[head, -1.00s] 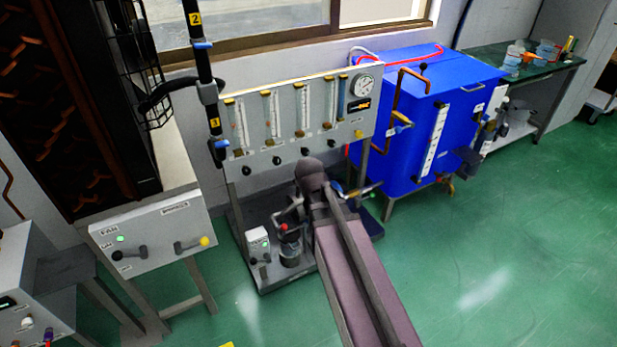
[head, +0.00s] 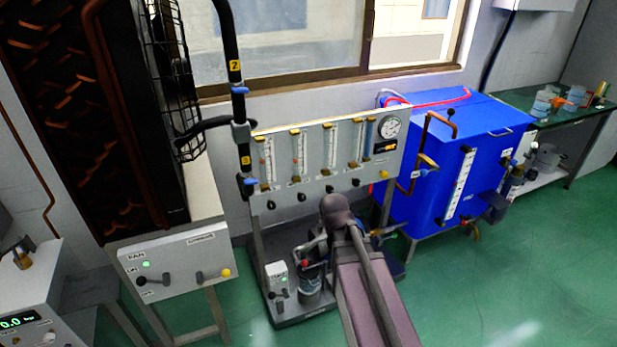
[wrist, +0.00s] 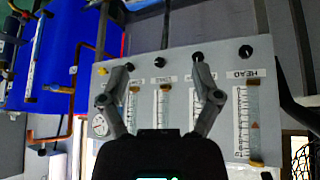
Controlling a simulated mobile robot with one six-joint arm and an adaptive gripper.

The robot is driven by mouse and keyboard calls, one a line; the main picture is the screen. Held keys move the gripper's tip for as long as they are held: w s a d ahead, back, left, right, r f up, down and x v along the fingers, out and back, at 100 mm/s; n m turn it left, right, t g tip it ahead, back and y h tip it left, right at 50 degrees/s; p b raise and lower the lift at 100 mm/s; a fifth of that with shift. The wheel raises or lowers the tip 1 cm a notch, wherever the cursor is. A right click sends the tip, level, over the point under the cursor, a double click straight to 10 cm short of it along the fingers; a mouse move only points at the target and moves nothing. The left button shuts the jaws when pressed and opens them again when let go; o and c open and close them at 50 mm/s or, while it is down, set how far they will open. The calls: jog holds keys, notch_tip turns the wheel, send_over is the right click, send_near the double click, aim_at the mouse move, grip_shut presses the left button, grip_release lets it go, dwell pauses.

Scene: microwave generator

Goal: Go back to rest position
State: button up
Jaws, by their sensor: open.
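My gripper (wrist: 160,62) is open in the wrist view, its two grey fingers spread with nothing between them. It is in front of the grey flowmeter panel (wrist: 178,110), which appears upside down there. In the head view my arm extends from the bottom edge toward the lower part of that panel (head: 290,190). The gripper itself cannot be made out in the head view, where my arm covers that area.
A blue tank (head: 430,205) with pipes and valves stands right of the panel. A fan control box (head: 180,265) and a black pipe (head: 232,60) are to the left. A green-topped bench (head: 560,115) is at far right. Green floor (head: 500,290) is clear at lower right.

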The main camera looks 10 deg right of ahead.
jog(key=s+a+f+n+g+y, duration=0.1)
jog(key=s+a+g, duration=0.15)
jog(key=s, duration=0.45)
jog(key=s+a+f+n+g+y, duration=0.1)
jog(key=s+g, duration=0.3)
jog(key=s, duration=0.3)
notch_tip(320, 180, up, 15)
jog(key=p, duration=1.6)
jog(key=shift+a, duration=0.15)
jog(key=shift+f, duration=0.2)
dwell(0.7)
jog(key=w+d+f+m+t+h+b, duration=0.15)
jog(key=w+f+t+b, duration=0.65)
jog(key=w+f+b, duration=0.8)
jog(key=w+d+f+m+t+h+b, duration=0.1)
jog(key=w+d+f+t+b, duration=0.2)
jog(key=w+f+t+b, duration=1.3)
jog(key=a+y+b, duration=0.1)
jog(key=b, duration=0.7)
jog(key=s+a+r+n+g+y+b, duration=0.1)
jog(key=y+b, duration=0.1)
jog(key=b, duration=0.6)
jog(key=s+a+n+g+y+b, duration=0.1)
jog(key=y+b, duration=0.1)
jog(key=b, duration=0.6)
jog(key=shift+a+r+y, duration=0.15)
jog(key=shift+r+y, duration=0.1)
jog(key=shift+r, duration=0.05)
